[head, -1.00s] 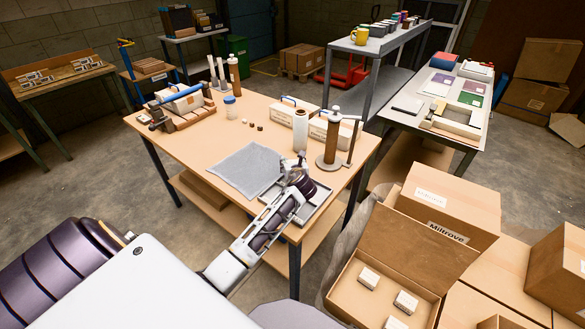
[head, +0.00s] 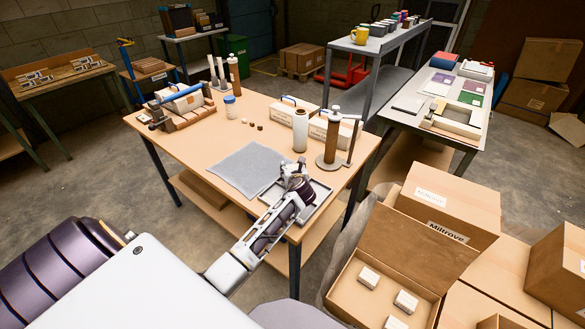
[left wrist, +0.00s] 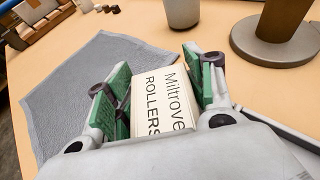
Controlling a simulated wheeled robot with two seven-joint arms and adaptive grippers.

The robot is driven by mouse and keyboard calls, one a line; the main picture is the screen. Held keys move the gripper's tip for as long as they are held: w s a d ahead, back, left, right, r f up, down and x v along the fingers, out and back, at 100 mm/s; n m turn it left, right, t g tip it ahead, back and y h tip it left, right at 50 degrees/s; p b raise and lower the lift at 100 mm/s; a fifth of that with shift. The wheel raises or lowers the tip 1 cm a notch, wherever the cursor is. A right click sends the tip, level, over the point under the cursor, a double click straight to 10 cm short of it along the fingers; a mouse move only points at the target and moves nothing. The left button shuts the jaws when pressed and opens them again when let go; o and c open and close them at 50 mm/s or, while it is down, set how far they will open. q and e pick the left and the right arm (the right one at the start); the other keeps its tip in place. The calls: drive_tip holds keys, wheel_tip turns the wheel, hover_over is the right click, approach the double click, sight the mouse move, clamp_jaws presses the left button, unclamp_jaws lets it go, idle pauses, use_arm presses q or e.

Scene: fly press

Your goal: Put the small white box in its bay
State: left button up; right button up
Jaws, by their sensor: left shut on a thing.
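My left gripper (head: 296,172) is over the near right part of the wooden table. In the left wrist view its green-padded fingers (left wrist: 163,92) are shut on a small white box (left wrist: 163,105) printed "Miltrove ROLLERS". In the head view the arm hides most or all of that box. An open carton (head: 347,302) marked Miltrove stands at the lower right, with several small white boxes (head: 405,301) inside, spaced apart. My right gripper is not in view.
A shallow grey tray (head: 322,190) lies beneath the gripper, beside a grey cloth (head: 243,168). A brown roller on a round stand (head: 330,163) and a white-brown cylinder (head: 300,146) stand just beyond. Cartons (head: 455,195) crowd the right side.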

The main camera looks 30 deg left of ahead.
use_arm(q)
drive_tip(key=shift+f, duration=0.15)
drive_tip(key=o, duration=1.3)
drive_tip(key=shift+r, duration=0.6)
drive_tip(key=shift+v, duration=6)
